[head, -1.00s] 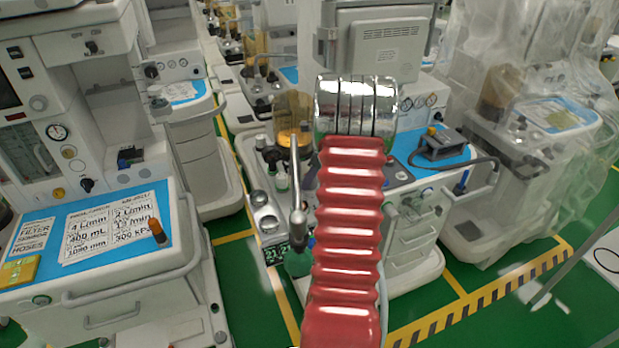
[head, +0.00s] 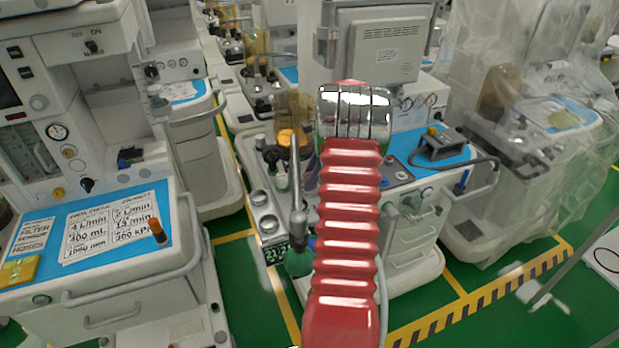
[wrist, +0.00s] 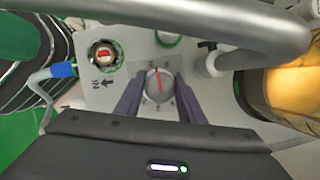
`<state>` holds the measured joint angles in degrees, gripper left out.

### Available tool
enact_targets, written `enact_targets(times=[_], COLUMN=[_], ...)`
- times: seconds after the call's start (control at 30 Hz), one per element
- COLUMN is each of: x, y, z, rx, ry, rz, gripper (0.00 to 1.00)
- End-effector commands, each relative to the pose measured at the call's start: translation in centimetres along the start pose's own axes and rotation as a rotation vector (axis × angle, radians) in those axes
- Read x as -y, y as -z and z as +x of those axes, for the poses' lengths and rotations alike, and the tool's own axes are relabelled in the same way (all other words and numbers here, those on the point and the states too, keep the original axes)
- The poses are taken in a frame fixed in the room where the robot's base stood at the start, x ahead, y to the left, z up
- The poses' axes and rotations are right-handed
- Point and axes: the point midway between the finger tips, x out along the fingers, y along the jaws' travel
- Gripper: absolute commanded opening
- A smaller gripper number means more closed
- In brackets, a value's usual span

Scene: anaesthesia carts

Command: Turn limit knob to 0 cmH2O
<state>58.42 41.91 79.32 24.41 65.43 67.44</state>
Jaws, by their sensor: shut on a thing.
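The limit knob (wrist: 159,86) is a round silver knob with a red pointer line, on a light panel in the middle of the wrist view. My gripper (wrist: 158,98) has its two dark fingers on either side of the knob, shut on it. The red line points toward the top of the picture, tilted slightly left. The scale marks around the knob are too small to read. In the head view my red and chrome arm covers the knob and the gripper.
In the wrist view, a red-centred port (wrist: 103,54) sits left of the knob, with a blue-collared hose (wrist: 62,70) beside it. A thick grey pipe (wrist: 200,22) crosses above. An amber canister (wrist: 285,90) stands at right. In the head view, another cart (head: 110,290) stands at left.

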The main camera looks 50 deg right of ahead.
Motion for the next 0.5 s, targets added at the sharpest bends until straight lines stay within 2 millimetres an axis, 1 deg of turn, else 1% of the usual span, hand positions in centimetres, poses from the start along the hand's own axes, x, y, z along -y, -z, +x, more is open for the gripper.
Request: enact_targets(times=[0.5], x=[0.17], y=[-0.01], z=[-0.06], rx=[-0.003], ry=[-0.182], rz=[-0.449], gripper=[0.13])
